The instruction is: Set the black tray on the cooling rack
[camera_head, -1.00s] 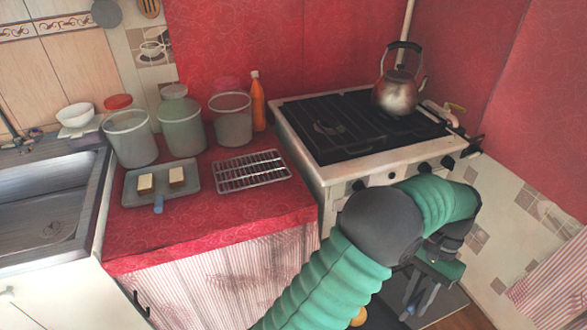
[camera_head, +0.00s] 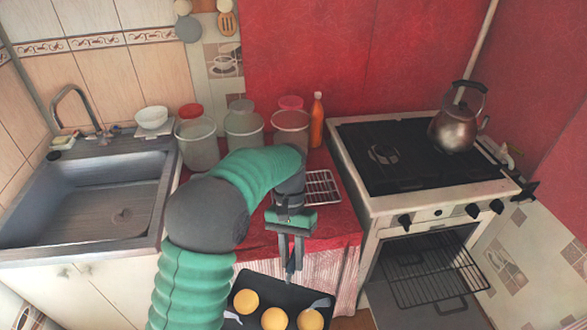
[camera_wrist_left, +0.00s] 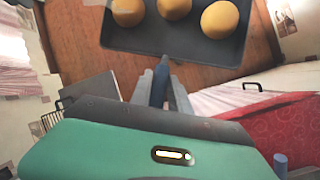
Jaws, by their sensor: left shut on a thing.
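The black tray (camera_head: 282,292) carries three golden round buns and hangs low in front of the counter, cut off by the bottom edge. My left gripper (camera_head: 291,266) is shut on the tray. In the left wrist view, its fingers (camera_wrist_left: 160,92) close around a blue-grey handle at the tray's edge, and the black tray (camera_wrist_left: 185,46) shows beyond them above the wooden floor. The cooling rack (camera_head: 322,188) lies on the red counter, up and right of the gripper, partly hidden by my arm. What shows of it is bare. My right gripper is not in view.
Lidded canisters (camera_head: 243,132) and an orange bottle (camera_head: 317,120) stand behind the rack. The stove (camera_head: 405,165) with a kettle (camera_head: 456,125) is on the right, its oven open with a wire shelf (camera_head: 428,270) showing. The sink (camera_head: 90,200) is left. My arm covers the left counter.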

